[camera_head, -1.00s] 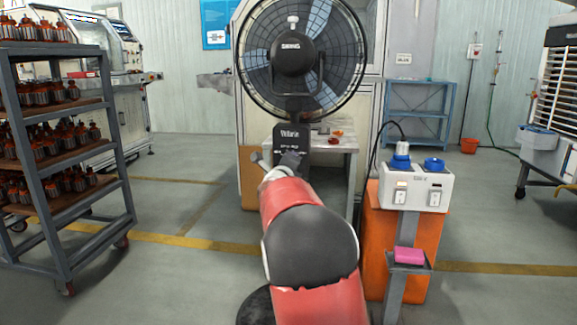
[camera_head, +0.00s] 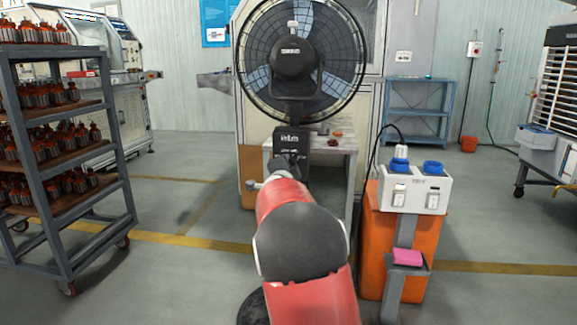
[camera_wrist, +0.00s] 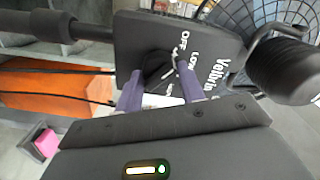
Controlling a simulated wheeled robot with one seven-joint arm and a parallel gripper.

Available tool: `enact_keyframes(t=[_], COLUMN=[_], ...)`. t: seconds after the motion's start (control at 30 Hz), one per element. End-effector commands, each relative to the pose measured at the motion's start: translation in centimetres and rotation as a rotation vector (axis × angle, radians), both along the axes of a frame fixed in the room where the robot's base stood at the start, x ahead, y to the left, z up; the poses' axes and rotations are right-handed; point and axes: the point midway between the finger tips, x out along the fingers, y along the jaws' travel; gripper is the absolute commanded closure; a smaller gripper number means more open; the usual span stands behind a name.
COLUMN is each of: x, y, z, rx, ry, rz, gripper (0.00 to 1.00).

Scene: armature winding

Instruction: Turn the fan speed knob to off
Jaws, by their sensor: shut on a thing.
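The black floor fan (camera_head: 293,57) stands ahead, its control box (camera_head: 291,137) below the round cage. In the wrist view the black control panel (camera_wrist: 215,45) carries white lettering, including OFF and LOW and the brand name. The dark knob (camera_wrist: 158,66) sits on this panel beside the lettering. My gripper (camera_wrist: 160,78) has its two purple-grey fingers on either side of the knob and is shut on it. The fingers hide part of the knob and some lettering, so I cannot tell its exact setting. In the head view my red arm hides the gripper's contact with the knob.
A white switch box (camera_head: 415,189) with blue sockets stands right of my arm, by an orange cabinet (camera_head: 372,250). A table (camera_head: 345,145) is behind the fan. A rack (camera_head: 60,150) of armatures stands left. Floor between rack and arm is clear.

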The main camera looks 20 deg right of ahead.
Motion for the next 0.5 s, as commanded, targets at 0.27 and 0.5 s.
enact_keyframes(t=[0.27,0.5], x=[0.06,0.06], y=[0.11,0.11], z=[0.01,-0.02], rx=[-0.086,-0.109], ry=[0.059,0.075], rz=[0.002,0.002], gripper=[0.84,0.84])
